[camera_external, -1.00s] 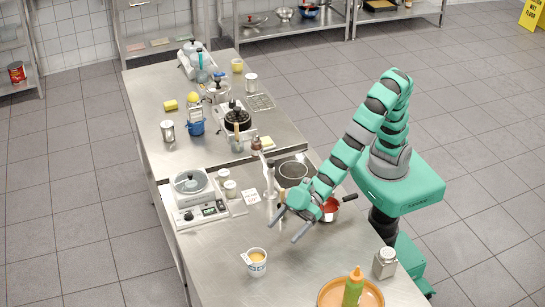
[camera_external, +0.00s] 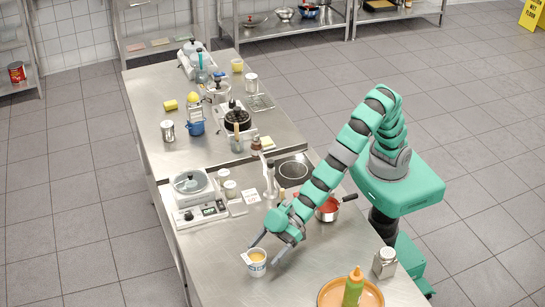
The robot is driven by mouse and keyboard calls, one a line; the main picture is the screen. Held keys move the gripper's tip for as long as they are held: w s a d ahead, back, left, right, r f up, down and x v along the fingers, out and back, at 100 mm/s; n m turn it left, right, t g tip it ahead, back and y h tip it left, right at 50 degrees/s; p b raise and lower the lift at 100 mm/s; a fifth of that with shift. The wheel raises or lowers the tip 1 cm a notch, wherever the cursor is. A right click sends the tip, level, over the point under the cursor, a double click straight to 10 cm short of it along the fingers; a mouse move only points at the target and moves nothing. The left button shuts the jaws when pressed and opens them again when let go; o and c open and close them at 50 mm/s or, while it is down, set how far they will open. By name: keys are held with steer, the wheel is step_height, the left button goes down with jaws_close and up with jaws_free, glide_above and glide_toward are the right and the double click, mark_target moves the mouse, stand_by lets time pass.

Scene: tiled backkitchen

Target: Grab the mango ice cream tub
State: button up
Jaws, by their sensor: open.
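The mango ice cream tub (camera_external: 257,268) is a small white cup with blue marking and a yellow-orange top. It stands upright on the near part of the steel counter (camera_external: 215,270). My gripper (camera_external: 264,256) is open, with its two fingers pointing down toward the tub. One finger shows at the tub's upper left and the other at its right. I cannot tell from this view whether either finger touches the tub.
A terracotta plate (camera_external: 372,299) with a green squeeze bottle (camera_external: 353,287) stands at the near right, beside a metal shaker (camera_external: 384,263). A saucepan with red contents (camera_external: 328,209) sits under my arm. A kitchen scale (camera_external: 195,213) is at the left. Counter left of the tub is clear.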

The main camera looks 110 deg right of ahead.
mark_target(262, 253)
steer(key=shift+x, duration=2.15)
steer(key=shift+w+d, duration=0.1)
steer(key=c, duration=1.1)
steer(key=shift+r, duration=0.15)
